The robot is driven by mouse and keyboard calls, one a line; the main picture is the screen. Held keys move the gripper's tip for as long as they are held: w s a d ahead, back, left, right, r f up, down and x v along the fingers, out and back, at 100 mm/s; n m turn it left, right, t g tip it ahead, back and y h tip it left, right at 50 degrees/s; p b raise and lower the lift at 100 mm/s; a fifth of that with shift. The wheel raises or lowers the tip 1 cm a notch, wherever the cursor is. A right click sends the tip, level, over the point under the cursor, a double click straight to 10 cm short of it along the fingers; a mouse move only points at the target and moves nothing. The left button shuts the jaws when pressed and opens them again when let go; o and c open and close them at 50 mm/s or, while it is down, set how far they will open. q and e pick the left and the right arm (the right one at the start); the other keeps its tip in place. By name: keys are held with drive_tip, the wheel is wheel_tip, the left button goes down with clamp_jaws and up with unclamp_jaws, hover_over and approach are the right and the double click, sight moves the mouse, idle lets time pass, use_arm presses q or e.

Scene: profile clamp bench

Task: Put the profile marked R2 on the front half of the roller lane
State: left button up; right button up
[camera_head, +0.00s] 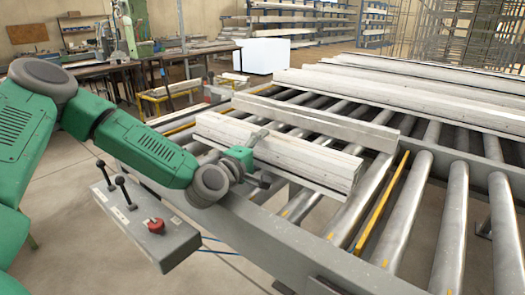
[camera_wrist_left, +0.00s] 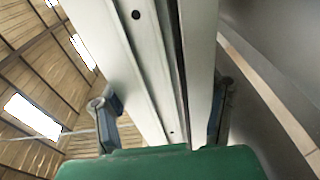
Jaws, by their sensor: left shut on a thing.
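A pale, thick grooved profile (camera_head: 305,160) lies lengthwise at the near edge of the roller lane (camera_head: 415,185). My left gripper (camera_head: 252,160) is shut on it around its near side, about mid-length. In the left wrist view the profile (camera_wrist_left: 147,70) runs between the two fingers of the left gripper (camera_wrist_left: 163,115). I cannot read any R2 mark, and I cannot tell whether its underside touches the rollers. My right gripper is not in view.
A thinner pale bar (camera_head: 320,122) lies across the rollers just behind. Longer profiles (camera_head: 420,101) lie farther back. A yellow strip (camera_head: 383,205) stands between rollers to the right. A control box (camera_head: 150,228) with levers and a red button sits below my left arm. Right-hand rollers are bare.

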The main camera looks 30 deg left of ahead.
sight(258, 149)
use_arm(q)
drive_tip(key=o, duration=1.7)
drive_tip(key=shift+s+f, duration=0.2)
drive_tip(key=shift+f, duration=0.45)
drive_tip(key=shift+w+r+p, duration=0.1)
drive_tip(key=shift+r+p, duration=0.4)
drive_tip(key=shift+p, duration=0.15)
drive_tip(key=s, duration=0.6)
drive_tip(key=shift+s+a+r, duration=0.1)
drive_tip(key=shift+s+r, duration=0.25)
drive_tip(key=shift+r, duration=0.05)
drive_tip(key=shift+s, duration=0.3)
